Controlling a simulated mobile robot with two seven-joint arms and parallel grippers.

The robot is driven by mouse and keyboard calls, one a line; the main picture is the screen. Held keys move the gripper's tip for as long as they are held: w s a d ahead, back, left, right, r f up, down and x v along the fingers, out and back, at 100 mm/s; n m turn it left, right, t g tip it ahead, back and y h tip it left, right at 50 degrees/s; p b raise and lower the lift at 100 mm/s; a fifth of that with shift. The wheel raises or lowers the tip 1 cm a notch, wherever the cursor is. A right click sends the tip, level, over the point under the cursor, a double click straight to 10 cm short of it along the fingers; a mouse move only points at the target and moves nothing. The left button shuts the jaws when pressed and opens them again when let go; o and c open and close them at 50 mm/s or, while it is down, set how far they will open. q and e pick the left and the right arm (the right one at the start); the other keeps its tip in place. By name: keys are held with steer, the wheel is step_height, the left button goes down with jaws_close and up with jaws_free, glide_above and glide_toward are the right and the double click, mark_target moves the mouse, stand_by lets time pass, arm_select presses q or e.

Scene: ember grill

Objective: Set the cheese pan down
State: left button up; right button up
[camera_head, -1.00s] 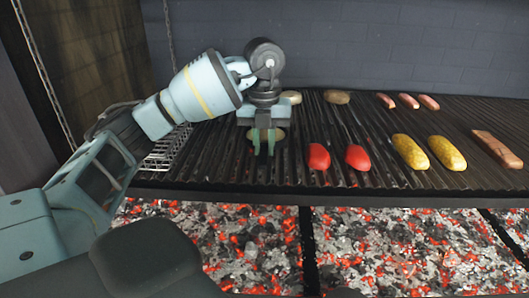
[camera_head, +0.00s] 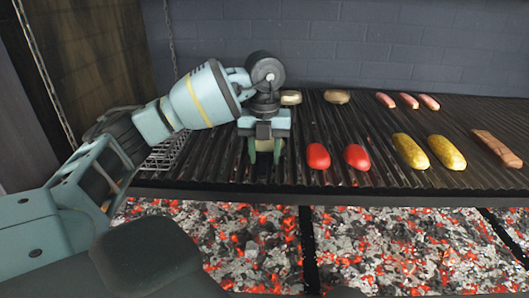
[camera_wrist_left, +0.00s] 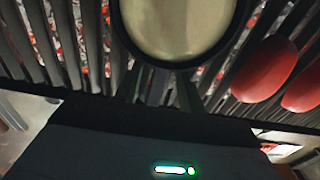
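The cheese pan (camera_wrist_left: 180,25) shows at the top of the left wrist view, a dark-rimmed round pan with pale, creamy contents. It is over the grill bars and looks level; whether it touches them is hard to tell. My left gripper (camera_head: 265,151) is low over the left part of the grate (camera_head: 215,150). Its fingers are spread, one on each side of the dark pan handle (camera_wrist_left: 158,86), with gaps visible. In the head view the gripper mostly hides the pan. My right gripper is not in view.
Two red peppers (camera_head: 337,156) lie right of the gripper, and two yellow corn pieces (camera_head: 428,151) farther right. Two round brown pieces (camera_head: 337,96) and several sausages (camera_head: 408,101) lie behind. A wire basket (camera_head: 165,152) is at left. Embers (camera_head: 400,245) glow below.

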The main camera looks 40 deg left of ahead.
mark_target(264, 157)
arm_select(q)
step_height(264, 157, up, 7)
steer(key=shift+r+p, duration=0.1)
steer(key=shift+p, duration=0.4)
steer(key=shift+r, duration=0.35)
steer(key=shift+f, duration=0.1)
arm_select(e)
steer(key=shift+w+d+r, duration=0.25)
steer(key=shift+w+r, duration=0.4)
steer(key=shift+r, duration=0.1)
